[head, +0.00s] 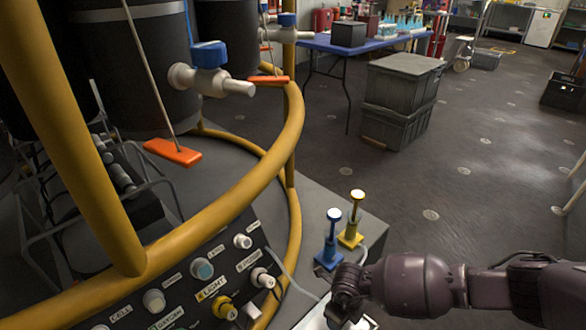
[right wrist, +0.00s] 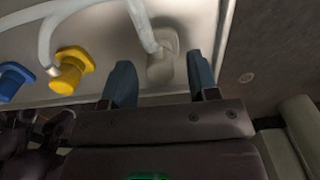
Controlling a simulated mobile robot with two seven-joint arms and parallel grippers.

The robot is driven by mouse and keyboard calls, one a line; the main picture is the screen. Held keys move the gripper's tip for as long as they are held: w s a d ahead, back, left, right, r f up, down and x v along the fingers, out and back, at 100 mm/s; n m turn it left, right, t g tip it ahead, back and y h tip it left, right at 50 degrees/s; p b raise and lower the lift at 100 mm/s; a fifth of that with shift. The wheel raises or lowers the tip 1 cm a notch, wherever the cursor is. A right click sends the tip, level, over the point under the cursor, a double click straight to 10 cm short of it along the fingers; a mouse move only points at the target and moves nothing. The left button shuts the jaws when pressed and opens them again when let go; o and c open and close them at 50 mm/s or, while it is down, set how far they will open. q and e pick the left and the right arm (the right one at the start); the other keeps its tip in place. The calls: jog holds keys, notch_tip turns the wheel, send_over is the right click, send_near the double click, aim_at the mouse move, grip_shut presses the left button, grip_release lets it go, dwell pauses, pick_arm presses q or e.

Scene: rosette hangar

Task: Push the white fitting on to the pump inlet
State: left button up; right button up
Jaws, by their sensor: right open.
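The white fitting (right wrist: 162,66) is at the end of a pale hose in the right wrist view, against a pale grey surface (right wrist: 100,35). My right gripper (right wrist: 160,72) is open, with one blue-grey finger on each side of the fitting and gaps visible between. In the head view my right gripper (head: 345,302) is low in the middle, over a pale surface at the bottom edge, and it hides the fitting. I cannot make out the pump inlet or tell whether the fitting sits on it. My left gripper is not in view.
Yellow (right wrist: 71,70) and blue (right wrist: 14,80) fittings lie left of the fingers. Blue (head: 331,245) and yellow (head: 351,225) upright plungers stand behind my right gripper. A yellow rail (head: 235,205) and a labelled knob panel (head: 190,285) are to the left. Grey crates (head: 400,90) stand farther back.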

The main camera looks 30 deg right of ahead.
jog(key=shift+f, duration=0.95)
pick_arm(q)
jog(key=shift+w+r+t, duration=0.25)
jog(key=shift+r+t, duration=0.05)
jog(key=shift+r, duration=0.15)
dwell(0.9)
pick_arm(e)
grip_shut()
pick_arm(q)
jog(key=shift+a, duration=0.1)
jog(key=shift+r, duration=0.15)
pick_arm(e)
jog(key=shift+r, duration=0.15)
pick_arm(q)
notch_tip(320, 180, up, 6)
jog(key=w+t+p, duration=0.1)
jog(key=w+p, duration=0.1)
jog(key=p, duration=0.2)
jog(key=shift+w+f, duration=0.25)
pick_arm(e)
jog(key=shift+r, duration=2.9)
